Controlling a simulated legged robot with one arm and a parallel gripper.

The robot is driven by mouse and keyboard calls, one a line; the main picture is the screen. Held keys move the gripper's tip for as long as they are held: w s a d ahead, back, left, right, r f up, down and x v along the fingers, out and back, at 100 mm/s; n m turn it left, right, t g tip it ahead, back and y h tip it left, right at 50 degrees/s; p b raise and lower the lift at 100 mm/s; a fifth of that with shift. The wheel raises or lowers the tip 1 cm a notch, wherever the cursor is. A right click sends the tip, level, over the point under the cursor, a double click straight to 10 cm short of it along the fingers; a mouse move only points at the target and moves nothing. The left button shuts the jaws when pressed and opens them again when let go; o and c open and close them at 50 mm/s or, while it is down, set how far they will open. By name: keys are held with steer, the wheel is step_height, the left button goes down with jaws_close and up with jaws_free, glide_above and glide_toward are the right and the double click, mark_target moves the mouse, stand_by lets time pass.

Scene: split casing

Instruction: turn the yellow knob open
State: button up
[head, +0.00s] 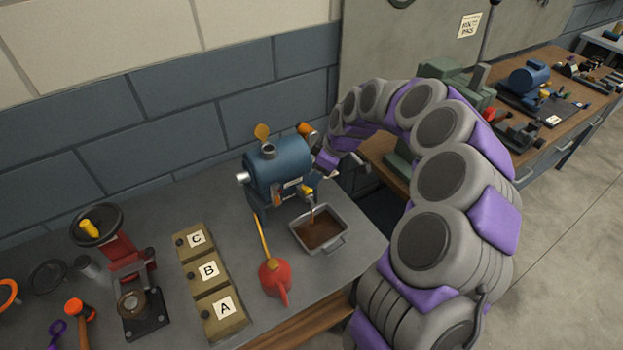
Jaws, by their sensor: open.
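A blue cylindrical casing (277,172) stands at the right end of the grey bench, by the wall. A small yellow part (307,190), which looks like the yellow knob, sits low on the casing's right front. Its exact turn angle is too small to tell. A thin brown stream shows below it, over a metal tray (294,233) with brown liquid inside. My gripper (326,175) is open, just right of the casing and a little above the yellow part. I cannot tell whether it touches anything. My arm arches in from the right.
A red oil can (274,278) with a long yellow spout stands left of the tray. Boxes labelled C (193,240), B (208,270) and A (222,308) line the bench. A red hand-wheel machine (127,262) stands further left. A wooden bench (565,130) is behind my arm.

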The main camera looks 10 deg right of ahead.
steer(key=p+v, duration=0.1)
steer(key=v, duration=1)
